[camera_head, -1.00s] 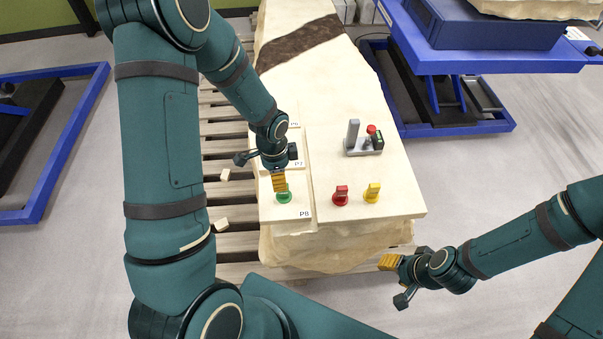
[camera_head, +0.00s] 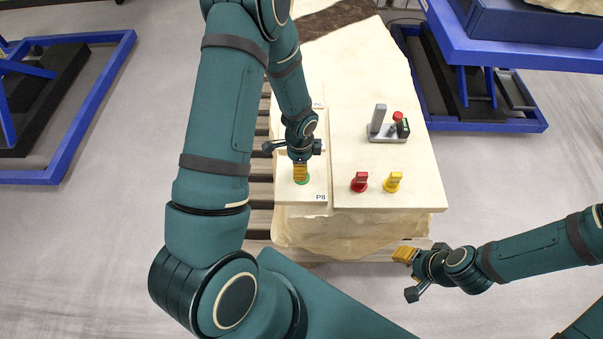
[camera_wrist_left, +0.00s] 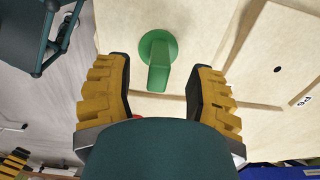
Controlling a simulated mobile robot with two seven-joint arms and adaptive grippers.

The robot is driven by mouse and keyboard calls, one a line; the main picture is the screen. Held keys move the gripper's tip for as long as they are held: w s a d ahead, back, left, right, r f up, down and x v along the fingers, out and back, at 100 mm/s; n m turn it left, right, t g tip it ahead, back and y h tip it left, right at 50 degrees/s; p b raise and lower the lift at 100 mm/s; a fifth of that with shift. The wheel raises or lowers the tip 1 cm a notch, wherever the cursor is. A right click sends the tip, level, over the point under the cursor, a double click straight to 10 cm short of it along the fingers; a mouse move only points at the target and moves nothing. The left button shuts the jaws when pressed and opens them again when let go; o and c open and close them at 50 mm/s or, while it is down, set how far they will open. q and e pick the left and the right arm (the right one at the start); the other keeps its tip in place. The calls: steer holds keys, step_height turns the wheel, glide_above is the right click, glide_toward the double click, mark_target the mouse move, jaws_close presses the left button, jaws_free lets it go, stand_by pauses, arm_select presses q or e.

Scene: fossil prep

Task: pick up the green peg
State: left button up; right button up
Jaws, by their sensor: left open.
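The green peg (camera_wrist_left: 159,60) stands on the pale slab, between and just beyond the fingertips of my open left gripper (camera_wrist_left: 158,80) in the left wrist view. It has a round base and an upright tab. The wrist view shows a gap between each finger and the peg. My right gripper (camera_head: 404,254) hangs off the slab's front right corner; its fingers look close together, but their opening is unclear.
A red peg (camera_head: 360,182) and a yellow peg (camera_head: 393,182) stand to the right on the slab (camera_head: 400,165). A grey fixture (camera_head: 386,132) with an upright post stands behind them. A P8 label (camera_head: 321,197) lies by the green peg. A blue-framed lift table (camera_head: 500,55) is at the back right.

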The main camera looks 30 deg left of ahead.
arm_select(q)
step_height(320, 180, down, 4)
steer(key=shift+d+f+b, duration=0.1)
steer(key=shift+d+b, duration=0.05)
steer(key=shift+b, duration=0.3)
jaws_close()
